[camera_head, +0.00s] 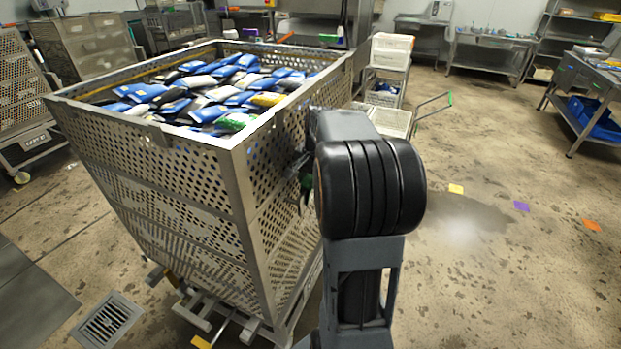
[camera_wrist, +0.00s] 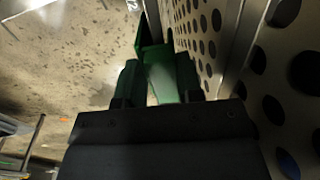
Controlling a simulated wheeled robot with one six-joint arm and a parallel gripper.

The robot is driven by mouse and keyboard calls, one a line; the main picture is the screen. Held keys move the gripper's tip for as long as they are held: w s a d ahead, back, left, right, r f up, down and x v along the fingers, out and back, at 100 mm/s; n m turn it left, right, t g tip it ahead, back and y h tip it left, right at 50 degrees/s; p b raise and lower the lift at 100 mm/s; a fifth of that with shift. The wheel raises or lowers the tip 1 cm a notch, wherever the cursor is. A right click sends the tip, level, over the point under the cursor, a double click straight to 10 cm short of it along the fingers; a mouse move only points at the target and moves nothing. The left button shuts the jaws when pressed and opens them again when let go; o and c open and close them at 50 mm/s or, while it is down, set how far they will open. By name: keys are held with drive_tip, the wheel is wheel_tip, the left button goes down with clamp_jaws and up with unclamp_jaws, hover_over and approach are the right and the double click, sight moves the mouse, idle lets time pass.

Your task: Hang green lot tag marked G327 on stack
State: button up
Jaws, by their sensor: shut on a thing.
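The stack is a tall perforated metal basket (camera_head: 190,175) full of blue, white and other coloured pouches. Its perforated wall (camera_wrist: 205,45) fills the right side of the wrist view. My gripper (camera_wrist: 158,82) is shut on the green lot tag (camera_wrist: 150,38), which sticks out beyond the fingers close beside this wall. In the head view, a small dark green piece (camera_head: 306,184) shows at the stack's right face, left of my arm. My arm hides most of the gripper there. The marking G327 is not readable, and I cannot tell whether the tag touches the wall.
A cart with white crates (camera_head: 391,50) stands behind my arm. Another perforated basket (camera_head: 20,90) is at the far left. Floor at the right is open, with yellow, purple and orange markers (camera_head: 521,206). A floor drain (camera_head: 108,319) is at the lower left.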

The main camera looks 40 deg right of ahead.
drive_tip(key=shift+f, duration=0.25)
drive_tip(key=o, duration=0.7)
drive_tip(key=shift+r, duration=0.2)
drive_tip(key=shift+r+p, duration=3.1)
drive_tip(key=shift+r, duration=0.55)
drive_tip(key=s+d, duration=0.4)
drive_tip(key=s, duration=0.4)
drive_tip(key=shift+s+d+r+b, duration=0.15)
drive_tip(key=shift+s+d+b, duration=0.15)
drive_tip(key=shift+s+b, duration=0.1)
drive_tip(key=shift+w, duration=0.1)
